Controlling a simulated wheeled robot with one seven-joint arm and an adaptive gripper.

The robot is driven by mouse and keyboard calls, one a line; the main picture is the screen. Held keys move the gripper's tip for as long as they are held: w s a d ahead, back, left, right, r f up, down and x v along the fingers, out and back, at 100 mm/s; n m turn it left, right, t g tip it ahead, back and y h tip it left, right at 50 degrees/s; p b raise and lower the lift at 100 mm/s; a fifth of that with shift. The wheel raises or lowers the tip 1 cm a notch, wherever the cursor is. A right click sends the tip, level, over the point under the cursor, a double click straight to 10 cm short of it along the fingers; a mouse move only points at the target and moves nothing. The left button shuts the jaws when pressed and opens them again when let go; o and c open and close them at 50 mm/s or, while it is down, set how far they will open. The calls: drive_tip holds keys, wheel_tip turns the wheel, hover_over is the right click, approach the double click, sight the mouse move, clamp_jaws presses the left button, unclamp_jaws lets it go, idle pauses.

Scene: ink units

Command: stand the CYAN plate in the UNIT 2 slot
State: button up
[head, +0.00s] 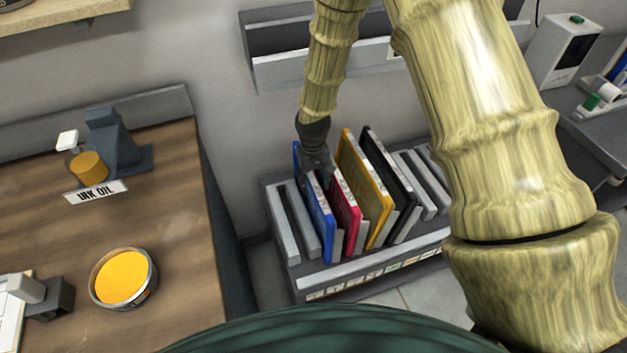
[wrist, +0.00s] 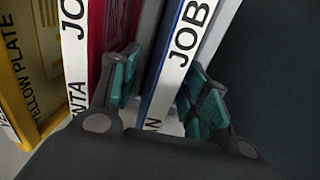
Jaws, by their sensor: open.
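The blue plate (head: 320,219) stands in the rack (head: 377,287), leftmost of the standing plates. In the wrist view its white strip (wrist: 187,50) reads "JOB", with an "N" showing lower down, fitting the cyan plate. My gripper (head: 317,170) is at the plate's upper edge. In the wrist view my gripper (wrist: 163,92) is open, one finger on each side of the blue plate. I cannot tell whether the fingers touch it. The tags along the rack's front are too small to read, so I cannot tell which slot is UNIT 2.
Right of it stand a magenta plate (head: 345,205), a yellow plate (head: 366,190) and a black plate (head: 388,180). Grey dividers (head: 283,230) at the rack's left end have no plate between them. A wooden table (head: 180,240) with ink oil stands left.

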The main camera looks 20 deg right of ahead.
wheel_tip(320, 180, up, 12)
idle(0.7)
wheel_tip(320, 180, up, 5)
drive_tip(key=p, duration=0.4)
idle(0.4)
idle(0.4)
